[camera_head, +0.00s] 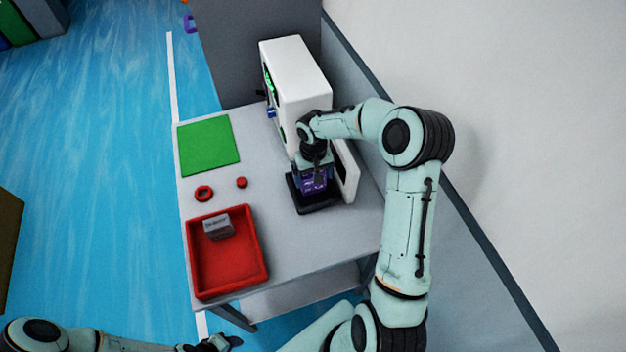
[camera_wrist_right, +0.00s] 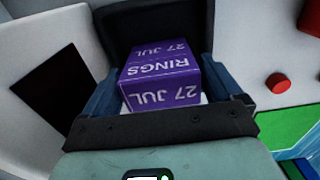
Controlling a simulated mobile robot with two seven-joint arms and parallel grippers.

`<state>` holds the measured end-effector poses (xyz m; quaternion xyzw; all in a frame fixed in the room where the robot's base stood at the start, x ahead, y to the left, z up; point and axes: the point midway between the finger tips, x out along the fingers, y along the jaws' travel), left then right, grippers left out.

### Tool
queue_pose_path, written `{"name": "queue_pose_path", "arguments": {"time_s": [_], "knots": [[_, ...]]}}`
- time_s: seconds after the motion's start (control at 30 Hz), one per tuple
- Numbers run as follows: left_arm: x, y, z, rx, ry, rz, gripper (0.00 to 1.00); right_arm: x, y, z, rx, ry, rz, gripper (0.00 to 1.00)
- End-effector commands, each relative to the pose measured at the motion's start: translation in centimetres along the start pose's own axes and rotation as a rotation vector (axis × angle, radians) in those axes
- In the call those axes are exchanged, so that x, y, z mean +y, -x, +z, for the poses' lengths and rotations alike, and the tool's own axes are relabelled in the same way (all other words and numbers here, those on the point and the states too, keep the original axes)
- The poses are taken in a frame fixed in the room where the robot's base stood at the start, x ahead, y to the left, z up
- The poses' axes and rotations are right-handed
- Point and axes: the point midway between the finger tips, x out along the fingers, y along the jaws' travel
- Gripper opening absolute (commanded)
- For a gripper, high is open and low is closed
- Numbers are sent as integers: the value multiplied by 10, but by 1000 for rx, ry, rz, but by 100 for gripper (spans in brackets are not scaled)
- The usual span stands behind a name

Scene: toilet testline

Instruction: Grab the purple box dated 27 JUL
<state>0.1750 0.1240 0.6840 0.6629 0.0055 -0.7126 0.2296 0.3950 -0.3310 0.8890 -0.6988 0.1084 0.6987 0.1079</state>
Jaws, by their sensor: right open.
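The purple box (camera_head: 312,184) sits on a black holder (camera_head: 318,205) in front of the white machine. In the right wrist view the purple box (camera_wrist_right: 160,72) shows "RINGS" and "27 JUL", upside down to the camera. My right gripper (camera_head: 313,172) reaches down over the box from above. In the wrist view its two fingers (camera_wrist_right: 157,85) are open, one on each side of the box; I cannot tell whether they touch it. My left gripper (camera_head: 215,343) is at the bottom edge, away from the table; its jaws are too small to read.
The white machine (camera_head: 297,75) stands behind the box, with a white panel (camera_head: 346,172) close on the right. A red tray (camera_head: 228,275) holds a grey box (camera_head: 218,227). The table's front right is clear.

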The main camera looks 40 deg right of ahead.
Motion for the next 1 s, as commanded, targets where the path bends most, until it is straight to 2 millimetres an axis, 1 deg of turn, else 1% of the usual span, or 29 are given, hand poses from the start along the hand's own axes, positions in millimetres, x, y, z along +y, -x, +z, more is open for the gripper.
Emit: {"name": "queue_pose_path", "arguments": {"time_s": [0.03, 0.1, 0.23, 0.33, 0.5, 0.53, 0.57, 0.6, 0.63, 0.67, 0.73, 0.77, 1.0], "knots": [[3, 4, -5, 6, -2, 2, 49, 0, -8, -2, -3, -1, -3, 93], [5, 7, -8, 10, -4, 3, 49, -1, -18, -4, -2, -1, -4, 93], [6, 8, -9, 11, -4, 4, 49, 0, -33, -3, 0, -1, -2, 93], [6, 8, -9, 11, -4, 4, 49, 0, -37, -3, 1, -1, -1, 93], [6, 7, -8, 10, -4, 4, 49, 0, -37, -2, 1, -1, 0, 93], [6, 7, -8, 10, -4, 4, 49, 0, -37, -2, 1, -1, 0, 89], [6, 7, -8, 10, -4, 4, 49, 0, -37, -2, 1, -1, 0, 80], [6, 7, -8, 10, -4, 4, 49, 0, -37, -2, 1, -1, 0, 66], [6, 7, -8, 10, -4, 4, 49, 0, -37, -2, 1, -1, 0, 57], [6, 7, -8, 10, -4, 4, 49, 0, -37, -2, 1, -1, 0, 49], [6, 7, -8, 10, -4, 4, 49, 0, -37, -3, 2, -1, -1, 49], [6, 7, -9, 10, -4, 4, 49, 0, -37, -3, 2, -1, -1, 44], [5, 7, -8, 10, -4, 4, 49, 0, -34, -3, 3, -1, 0, 44]]}}
